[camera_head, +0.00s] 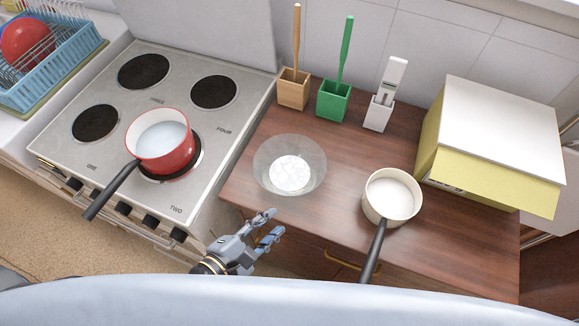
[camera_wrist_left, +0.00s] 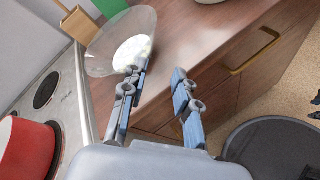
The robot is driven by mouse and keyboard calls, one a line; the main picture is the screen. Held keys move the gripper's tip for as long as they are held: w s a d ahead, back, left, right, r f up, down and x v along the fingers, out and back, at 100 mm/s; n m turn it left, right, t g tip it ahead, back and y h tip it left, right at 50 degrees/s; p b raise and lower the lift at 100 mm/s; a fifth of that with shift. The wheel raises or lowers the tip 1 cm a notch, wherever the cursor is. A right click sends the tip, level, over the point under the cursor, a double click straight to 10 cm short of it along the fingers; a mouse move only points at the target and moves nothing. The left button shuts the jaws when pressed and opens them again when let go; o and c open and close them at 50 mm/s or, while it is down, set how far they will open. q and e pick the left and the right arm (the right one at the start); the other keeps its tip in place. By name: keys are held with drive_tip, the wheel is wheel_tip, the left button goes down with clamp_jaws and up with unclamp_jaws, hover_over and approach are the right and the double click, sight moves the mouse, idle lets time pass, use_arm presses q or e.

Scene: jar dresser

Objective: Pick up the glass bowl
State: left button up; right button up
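The clear glass bowl (camera_head: 290,165) stands upright on the wooden dresser top, near its left end. It also shows in the left wrist view (camera_wrist_left: 105,48), beyond the fingers. My left gripper (camera_head: 270,226) is in front of the dresser's front edge, nearer to me than the bowl and apart from it. In the left wrist view the two fingers of the left gripper (camera_wrist_left: 162,78) are spread with nothing between them, and one fingertip overlaps the bowl's lower edge in the picture. My right gripper is not seen clearly in either view.
A cream pan (camera_head: 392,196) with a dark handle stands right of the bowl. Wooden (camera_head: 293,92), green (camera_head: 333,101) and white (camera_head: 379,114) holders stand behind. A yellow box (camera_head: 490,140) is at right. A red pan (camera_head: 162,140) sits on the stove (camera_head: 180,62) at left.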

sight(310, 186)
use_arm(q)
drive_tip(key=w+d+n, duration=0.1)
drive_tip(key=w, duration=0.1)
drive_tip(key=w+d+n+p, duration=0.1)
drive_tip(key=w+d, duration=0.1)
drive_tip(key=w+d+n, duration=0.1)
drive_tip(key=w, duration=0.1)
drive_tip(key=shift+w+d+f+t, duration=0.2)
drive_tip(key=shift+w+d+t, duration=0.05)
drive_tip(key=shift+w+t, duration=0.15)
drive_tip(key=shift+w+d+f+p, duration=0.1)
drive_tip(key=shift+w+d+p, duration=0.2)
drive_tip(key=shift+d+p, duration=0.1)
drive_tip(key=x, duration=0.2)
drive_tip(key=p+x, duration=0.1)
drive_tip(key=x, duration=0.1)
drive_tip(key=shift+w+d, duration=0.1)
drive_tip(key=shift+d, duration=0.4)
drive_tip(key=c, duration=0.6)
clamp_jaws()
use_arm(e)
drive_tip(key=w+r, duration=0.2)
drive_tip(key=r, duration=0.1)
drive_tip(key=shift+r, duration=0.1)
